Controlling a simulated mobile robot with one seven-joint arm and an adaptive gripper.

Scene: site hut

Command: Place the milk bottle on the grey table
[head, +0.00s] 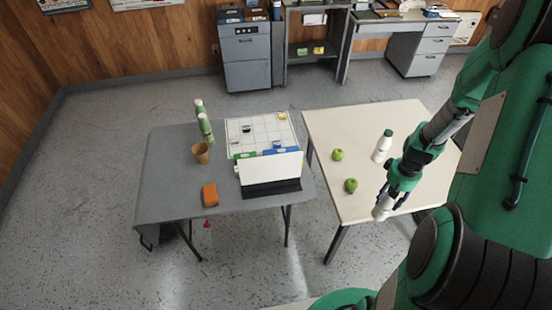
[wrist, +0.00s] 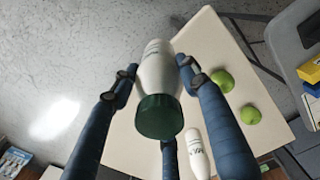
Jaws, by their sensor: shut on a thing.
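My gripper (head: 389,196) is shut on a white milk bottle (head: 383,209) with a dark green cap, at the front right of the cream table. In the wrist view the held bottle (wrist: 158,75) sits between the blue fingers, cap toward the camera. A second, similar milk bottle (head: 382,146) stands on the cream table; it also shows in the wrist view (wrist: 196,155). The grey table (head: 170,170) is to the left, across a gap. I cannot tell whether the held bottle touches the cream table.
Two green apples (head: 338,154) lie on the cream table (head: 345,120). The grey table carries green-and-white bottles (head: 205,128), a brown cup (head: 201,153), an orange block (head: 210,195), a grid sheet (head: 262,130) and a white panel (head: 270,170). Its left side is clear.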

